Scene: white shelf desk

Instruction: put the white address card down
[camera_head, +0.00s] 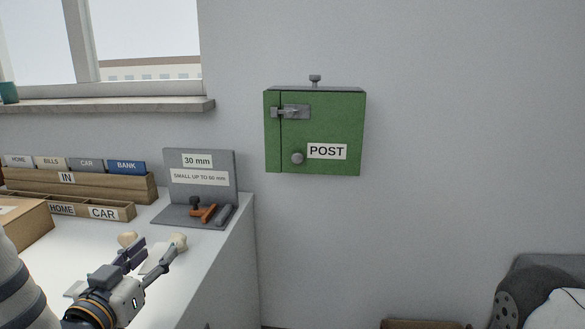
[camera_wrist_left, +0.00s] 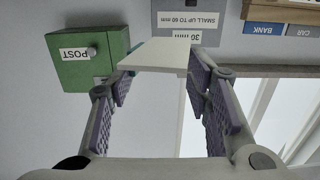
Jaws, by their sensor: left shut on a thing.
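My left gripper (camera_head: 150,259) is above the white desk (camera_head: 210,262) near its right edge. It is shut on the white address card (camera_wrist_left: 155,55), whose blank pale face sticks out beyond the fingertips in the left wrist view. In the head view the card (camera_head: 155,256) is a pale patch between the fingers, hard to tell from the desk. I cannot tell whether it touches the desk. My right gripper is not in view.
A grey stand (camera_head: 201,175) marked 30 mm holds an orange-handled tool (camera_head: 204,213). Wooden sorters (camera_head: 90,185) and a cardboard box (camera_head: 24,222) stand left. A green POST box (camera_head: 318,130) hangs on the wall.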

